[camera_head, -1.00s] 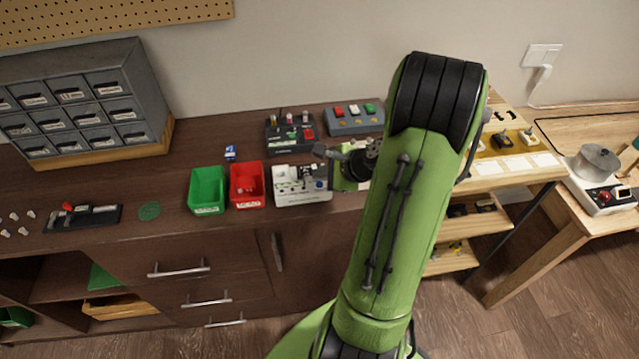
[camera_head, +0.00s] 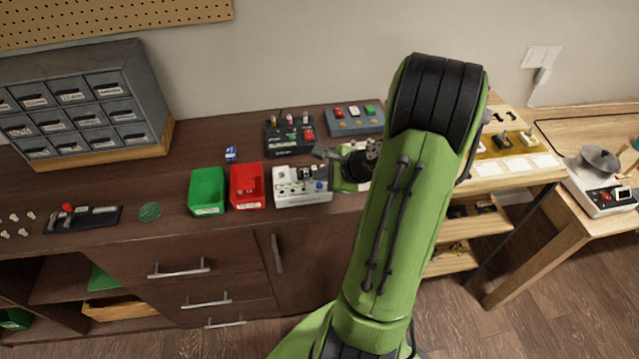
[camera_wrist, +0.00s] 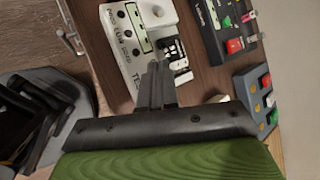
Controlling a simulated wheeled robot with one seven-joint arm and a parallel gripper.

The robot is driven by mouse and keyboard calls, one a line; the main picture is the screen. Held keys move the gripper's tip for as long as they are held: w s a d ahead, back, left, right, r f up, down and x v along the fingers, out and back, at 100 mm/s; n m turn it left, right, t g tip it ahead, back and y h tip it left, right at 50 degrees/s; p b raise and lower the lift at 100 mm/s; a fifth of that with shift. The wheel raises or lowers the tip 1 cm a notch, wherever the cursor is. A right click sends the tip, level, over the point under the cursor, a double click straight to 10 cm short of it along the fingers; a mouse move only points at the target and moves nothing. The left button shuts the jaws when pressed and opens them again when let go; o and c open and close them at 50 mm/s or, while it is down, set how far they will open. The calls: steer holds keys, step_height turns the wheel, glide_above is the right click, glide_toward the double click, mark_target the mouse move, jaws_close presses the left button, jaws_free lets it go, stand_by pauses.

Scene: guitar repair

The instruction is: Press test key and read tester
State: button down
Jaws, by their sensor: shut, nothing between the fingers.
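The white tester (camera_head: 302,197) stands on the dark brown bench, just right of the red bin. It also shows in the wrist view (camera_wrist: 122,45), with printed lettering, round dark holes and a pale green strip. A black and white part (camera_wrist: 177,60) sits at its edge by my fingers. My gripper (camera_wrist: 158,70) is shut and empty, its fingertips over or close to the tester's near side. I cannot tell whether they touch it. In the head view my gripper (camera_head: 322,152) is small, behind the tester. I cannot make out the test key or any reading.
A black box (camera_head: 284,148) with a red button and a grey box (camera_head: 352,127) with red, white and green buttons stand behind. Green (camera_head: 207,207) and red (camera_head: 247,203) bins stand left. A drawer cabinet (camera_head: 150,95) is at far left.

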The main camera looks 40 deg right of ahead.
mark_target(323, 189)
stand_by(0.6)
steer(key=shift+f+b, duration=0.3)
steer(key=shift+f, duration=0.15)
steer(key=shift+f+b, duration=0.3)
steer(key=shift+f, duration=0.1)
stand_by(0.4)
steer(key=shift+r, duration=0.1)
steer(key=shift+r+p, duration=0.75)
steer(key=shift+p, duration=0.1)
step_height(323, 189, up, 5)
steer(key=p, duration=0.4)
steer(key=shift+p, duration=0.35)
